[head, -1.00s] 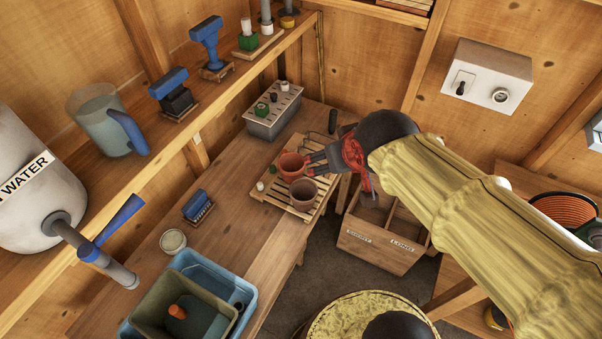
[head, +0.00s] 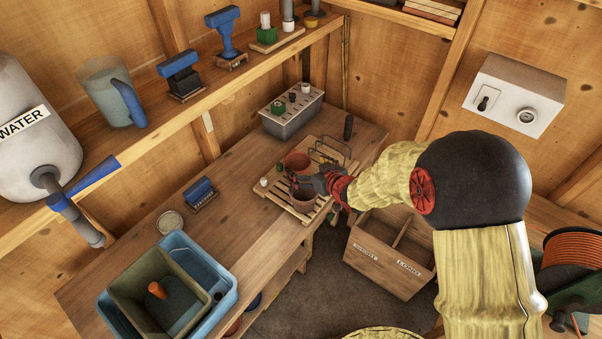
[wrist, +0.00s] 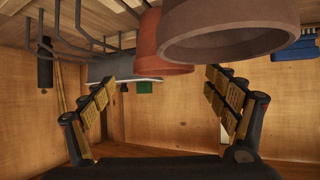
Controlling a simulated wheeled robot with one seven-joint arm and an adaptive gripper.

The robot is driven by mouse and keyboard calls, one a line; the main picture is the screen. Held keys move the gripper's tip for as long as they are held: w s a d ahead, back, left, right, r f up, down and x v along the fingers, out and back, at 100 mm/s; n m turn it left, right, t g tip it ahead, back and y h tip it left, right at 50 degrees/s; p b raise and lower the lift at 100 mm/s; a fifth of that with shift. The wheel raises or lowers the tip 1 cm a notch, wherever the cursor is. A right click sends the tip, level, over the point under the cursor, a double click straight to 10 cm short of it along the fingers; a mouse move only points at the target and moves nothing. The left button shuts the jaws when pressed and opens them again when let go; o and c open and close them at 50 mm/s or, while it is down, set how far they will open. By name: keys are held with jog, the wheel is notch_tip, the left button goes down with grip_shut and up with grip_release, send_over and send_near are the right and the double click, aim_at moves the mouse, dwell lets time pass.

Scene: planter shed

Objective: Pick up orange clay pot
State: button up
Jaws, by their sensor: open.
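The orange clay pot (head: 297,161) stands upright on a slatted wooden rack (head: 268,190) on the bench. A duller brown pot (head: 303,200) stands beside it, nearer the bench's front edge and partly hidden by my gripper. My gripper (head: 298,183) is open, its fingers in front of the two pots in the head view. The wrist view looks upside down. There the orange pot (wrist: 163,45) shows between my spread fingers (wrist: 160,97), partly covered by the nearer brown pot (wrist: 228,30). Nothing is held. I cannot tell whether a finger touches a pot.
A wire holder (head: 333,152) stands behind the pots, with a small white cup (head: 264,182) on their left. A blue brush (head: 200,193) and blue tub (head: 226,290) lie left. A wooden crate (head: 388,262) stands below right.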

aim_at(292, 159)
jog(key=b+x, duration=0.1)
jog(key=x, duration=0.1)
jog(key=b+x, duration=0.1)
jog(key=x, duration=0.2)
jog(key=shift+a+f, duration=0.1)
jog(key=shift+a, duration=0.25)
jog(key=shift+w+a, duration=0.15)
jog(key=shift+w, duration=0.1)
jog(key=shift+c, duration=1.3)
jog(key=c, duration=1.1)
jog(key=shift+c, duration=0.6)
